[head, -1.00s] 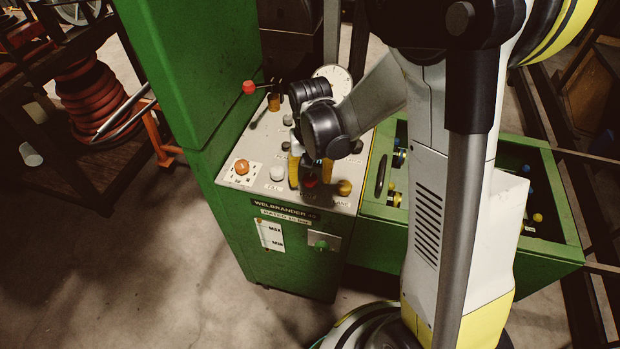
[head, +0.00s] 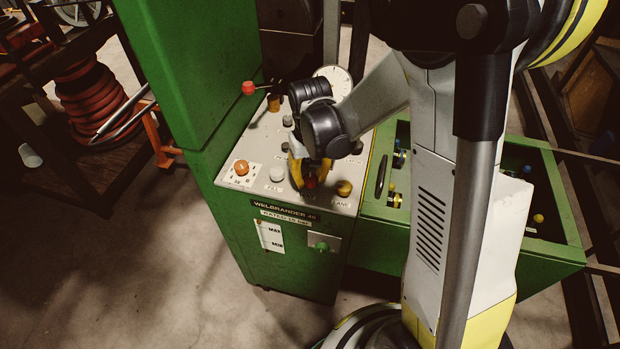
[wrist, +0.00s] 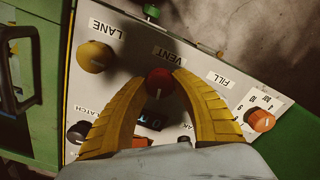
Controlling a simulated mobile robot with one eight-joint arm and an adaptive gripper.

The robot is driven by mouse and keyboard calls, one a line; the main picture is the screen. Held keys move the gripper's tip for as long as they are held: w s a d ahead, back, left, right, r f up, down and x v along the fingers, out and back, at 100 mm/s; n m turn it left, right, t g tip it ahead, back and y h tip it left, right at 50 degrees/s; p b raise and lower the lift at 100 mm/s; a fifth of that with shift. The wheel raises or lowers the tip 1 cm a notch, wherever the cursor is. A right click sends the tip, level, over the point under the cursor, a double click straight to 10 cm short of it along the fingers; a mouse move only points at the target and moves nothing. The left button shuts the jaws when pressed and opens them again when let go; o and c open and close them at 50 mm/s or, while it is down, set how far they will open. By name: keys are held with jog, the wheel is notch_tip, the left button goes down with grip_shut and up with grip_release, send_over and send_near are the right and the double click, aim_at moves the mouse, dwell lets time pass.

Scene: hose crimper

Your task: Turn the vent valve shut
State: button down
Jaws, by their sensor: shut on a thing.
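The vent valve is a red knob (wrist: 159,82) under the VENT label in the wrist view. It also shows in the head view (head: 311,183) near the front edge of the control panel (head: 236,197). My gripper (wrist: 160,76) has its yellow fingers closed on the red knob, one fingertip on each side. In the head view, my gripper (head: 308,176) reaches down to the panel, and my wrist hides part of it.
A yellow LANE knob (wrist: 94,56) stands beside the vent knob. On the other side are the FILL label (wrist: 219,79) and an orange dial knob (wrist: 262,120). A tall green cabinet (head: 190,60) borders the panel.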

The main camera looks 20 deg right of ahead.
jog(key=n, duration=0.4)
jog(key=shift+n+b, duration=0.3)
jog(key=shift+b, duration=0.1)
jog(key=n, duration=0.3)
jog(key=shift+n+b, duration=0.3)
jog(key=n, duration=0.3)
jog(key=shift+n+b, duration=0.35)
jog(key=shift+n, duration=1.75)
jog(key=c, duration=1)
grip_release()
